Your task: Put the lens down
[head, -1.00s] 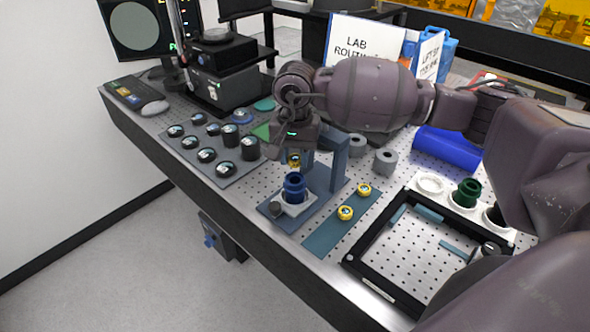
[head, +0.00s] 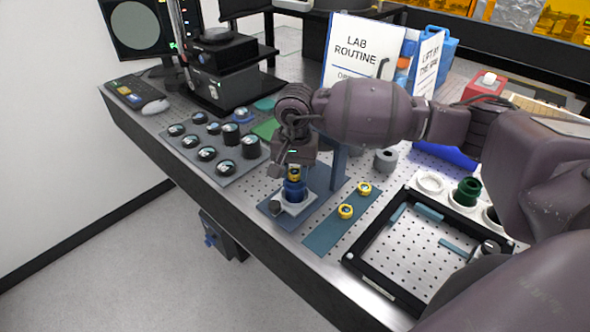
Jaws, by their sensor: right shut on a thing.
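My right gripper (head: 293,166) reaches in from the right and points down over the blue cup-like holder (head: 295,190). It is shut on a small gold-ringed lens (head: 294,175), which is partly hidden between the fingers. The lens is at the mouth of the blue holder; I cannot tell whether it touches it. The holder stands on a white block (head: 297,208) on a blue-grey stand with an upright post. Two more gold-ringed lenses, one nearer (head: 345,212) and one farther (head: 364,188), sit on a flat teal strip (head: 325,236). My left gripper is not in view.
A grey tray (head: 229,174) with several black-rimmed optics lies to the left. A black square frame (head: 372,283) lies to the right, with a green cup (head: 467,191) behind it. A grey ring (head: 386,160) and a lab routine sign (head: 352,55) stand behind.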

